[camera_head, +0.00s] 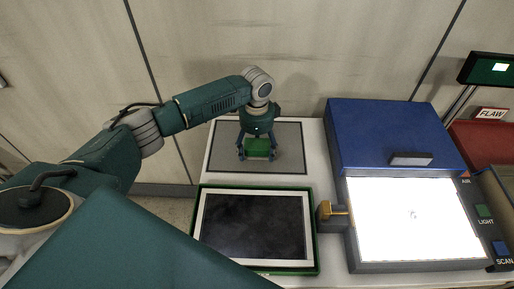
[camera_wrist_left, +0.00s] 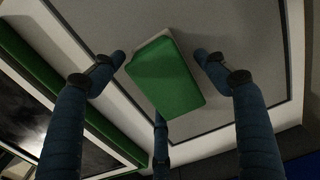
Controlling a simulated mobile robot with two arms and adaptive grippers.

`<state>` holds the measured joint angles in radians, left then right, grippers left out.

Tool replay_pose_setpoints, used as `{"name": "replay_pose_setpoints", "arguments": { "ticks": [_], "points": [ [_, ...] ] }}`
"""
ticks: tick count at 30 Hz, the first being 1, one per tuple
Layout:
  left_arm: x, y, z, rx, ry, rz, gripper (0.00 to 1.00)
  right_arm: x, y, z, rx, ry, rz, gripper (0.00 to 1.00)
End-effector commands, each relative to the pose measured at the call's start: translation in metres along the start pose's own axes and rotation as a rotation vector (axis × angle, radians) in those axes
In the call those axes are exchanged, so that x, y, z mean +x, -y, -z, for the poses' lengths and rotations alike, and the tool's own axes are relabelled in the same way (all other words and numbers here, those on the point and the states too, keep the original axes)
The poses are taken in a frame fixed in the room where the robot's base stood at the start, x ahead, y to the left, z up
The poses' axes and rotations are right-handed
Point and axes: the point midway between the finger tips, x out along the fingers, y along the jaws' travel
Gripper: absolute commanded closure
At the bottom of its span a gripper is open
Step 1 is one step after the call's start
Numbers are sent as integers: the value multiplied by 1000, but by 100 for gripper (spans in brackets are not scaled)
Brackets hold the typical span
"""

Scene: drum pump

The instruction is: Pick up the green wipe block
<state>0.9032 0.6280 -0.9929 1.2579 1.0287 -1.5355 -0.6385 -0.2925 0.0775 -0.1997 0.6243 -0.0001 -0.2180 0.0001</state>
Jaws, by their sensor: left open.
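The green wipe block (camera_head: 258,147) lies on the grey mat (camera_head: 288,137) at the back of the white table. My left gripper (camera_head: 256,155) points down over it, with its fingers spread around the block. In the left wrist view the block (camera_wrist_left: 165,80) sits between the open fingers (camera_wrist_left: 163,75), with visible gaps on both sides. A third finger is partly hidden below the block in that view. I cannot tell whether it touches the block. My right gripper is not in view.
A green-framed tray with a dark panel (camera_head: 313,235) lies in front of the mat. A brass-coloured part (camera_head: 334,211) is beside it. A blue-lidded light box (camera_head: 390,132) with a bright white top stands on the right. A wall is close behind.

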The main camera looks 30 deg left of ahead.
Motion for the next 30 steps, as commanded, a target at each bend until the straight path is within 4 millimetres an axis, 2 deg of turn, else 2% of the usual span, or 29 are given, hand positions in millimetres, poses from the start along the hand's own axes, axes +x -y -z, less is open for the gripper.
{"name": "replay_pose_setpoints", "arguments": {
  "ticks": [2, 6, 8, 9, 20, 26, 30],
  "points": [
    [0, 0, 0, 0, 0, 0, 28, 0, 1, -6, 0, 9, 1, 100],
    [0, 0, 0, 0, 0, 0, 56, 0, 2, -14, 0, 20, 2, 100],
    [0, 0, 0, 0, 0, 0, 68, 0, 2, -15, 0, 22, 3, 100],
    [-1, 0, 0, 0, 0, 1, 70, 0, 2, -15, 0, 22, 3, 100],
    [-6, 1, 1, 0, -2, 2, 70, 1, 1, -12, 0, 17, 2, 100],
    [-29, 2, 1, 0, -3, 5, 71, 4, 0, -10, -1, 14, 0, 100],
    [-59, 2, 1, 1, -4, 5, 71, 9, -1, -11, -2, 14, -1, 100]
  ]
}}
